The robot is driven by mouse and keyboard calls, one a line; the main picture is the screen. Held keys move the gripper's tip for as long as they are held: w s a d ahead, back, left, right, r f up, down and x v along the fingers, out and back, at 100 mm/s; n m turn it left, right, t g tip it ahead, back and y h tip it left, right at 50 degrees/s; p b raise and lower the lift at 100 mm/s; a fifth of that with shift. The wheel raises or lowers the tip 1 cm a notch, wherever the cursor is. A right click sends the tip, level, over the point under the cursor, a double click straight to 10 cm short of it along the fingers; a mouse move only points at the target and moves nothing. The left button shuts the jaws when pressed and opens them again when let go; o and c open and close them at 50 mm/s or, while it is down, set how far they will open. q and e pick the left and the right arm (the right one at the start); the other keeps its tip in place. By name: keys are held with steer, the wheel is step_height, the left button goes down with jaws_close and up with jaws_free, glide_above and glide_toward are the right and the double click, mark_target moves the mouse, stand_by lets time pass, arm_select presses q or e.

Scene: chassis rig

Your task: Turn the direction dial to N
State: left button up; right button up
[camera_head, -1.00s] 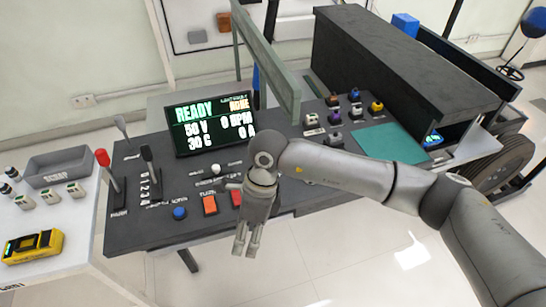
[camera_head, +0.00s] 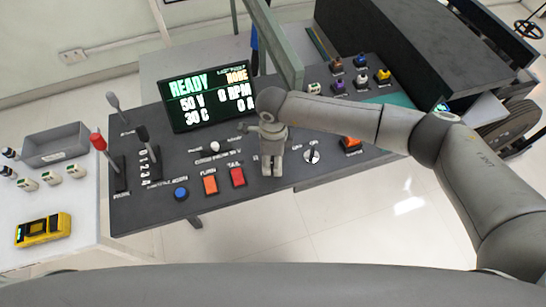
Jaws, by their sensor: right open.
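The dark control panel (camera_head: 250,205) carries levers, buttons and knobs. My right gripper (camera_head: 272,172) hangs over the panel just right of a red button (camera_head: 237,177), fingers pointing down. It holds nothing visible and covers part of the panel, so a control there may be hidden. I cannot tell whether this is the direction dial; the labels are too small to read surely. A screen (camera_head: 211,97) reads READY, 50 V, 0 RPM and 30 C. My left gripper is not in view.
An orange button (camera_head: 210,185) and an orange switch (camera_head: 351,142) flank the gripper. A green upright frame (camera_head: 275,45) rises behind.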

steer(key=shift+f, duration=0.5)
steer(key=shift+s+f, duration=0.2)
steer(key=shift+f, duration=0.25)
steer(key=shift+w+f, duration=0.1)
steer(key=c, duration=1)
steer(key=shift+c, duration=0.2)
